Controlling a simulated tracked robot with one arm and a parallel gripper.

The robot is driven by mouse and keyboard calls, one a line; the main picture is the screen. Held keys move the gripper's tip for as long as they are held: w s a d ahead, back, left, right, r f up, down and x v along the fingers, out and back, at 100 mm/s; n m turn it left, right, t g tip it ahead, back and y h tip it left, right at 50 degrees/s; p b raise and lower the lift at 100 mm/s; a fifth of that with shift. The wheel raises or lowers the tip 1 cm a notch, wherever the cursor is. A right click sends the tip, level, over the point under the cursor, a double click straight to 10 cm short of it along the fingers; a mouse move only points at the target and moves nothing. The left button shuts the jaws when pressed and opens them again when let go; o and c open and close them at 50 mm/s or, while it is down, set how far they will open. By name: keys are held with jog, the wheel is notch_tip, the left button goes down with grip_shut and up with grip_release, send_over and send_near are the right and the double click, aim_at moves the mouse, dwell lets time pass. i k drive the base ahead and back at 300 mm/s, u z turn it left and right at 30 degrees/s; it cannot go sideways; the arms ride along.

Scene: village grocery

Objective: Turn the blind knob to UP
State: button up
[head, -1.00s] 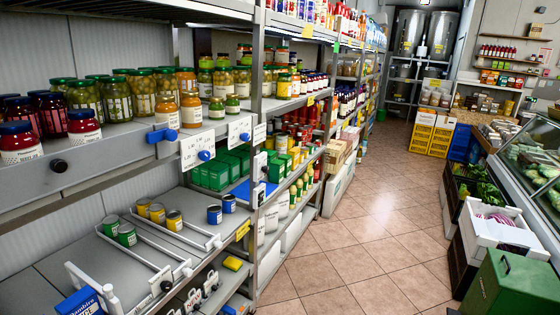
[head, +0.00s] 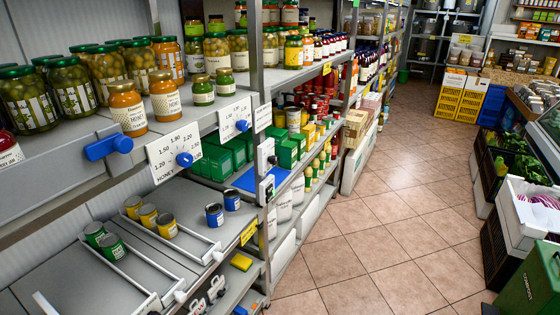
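No knob here carries a readable UP mark, so I cannot tell which is the blind knob. A blue bar-shaped handle (head: 108,146) sits on the front edge of the upper left shelf. Right of it, a white dial plate (head: 166,150) marked HONEY with price numbers has a blue knob (head: 184,159). Farther right, a second white plate (head: 230,112) has a blue knob (head: 242,125); its marks are too small to read. Two small black-and-white boxes, an upper one (head: 266,153) and a lower one (head: 267,189), are on the shelf post. My gripper is not in view.
Jars of olives (head: 76,88) and honey jars (head: 127,108) stand close behind the shelf edge. Cans (head: 166,225) stand in lanes below. The tiled aisle (head: 375,220) is clear; a green box (head: 530,282) and white crate (head: 518,215) line its right side.

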aim_at(273, 160)
jog(key=u, duration=0.05)
jog(key=k, duration=0.35)
jog(key=z, duration=0.95)
jog(key=i, duration=1.35)
jog(key=u, duration=0.2)
jog(key=i, duration=1.3)
jog(key=u, duration=0.8)
jog(key=k, duration=0.6)
jog(key=u, duration=0.25)
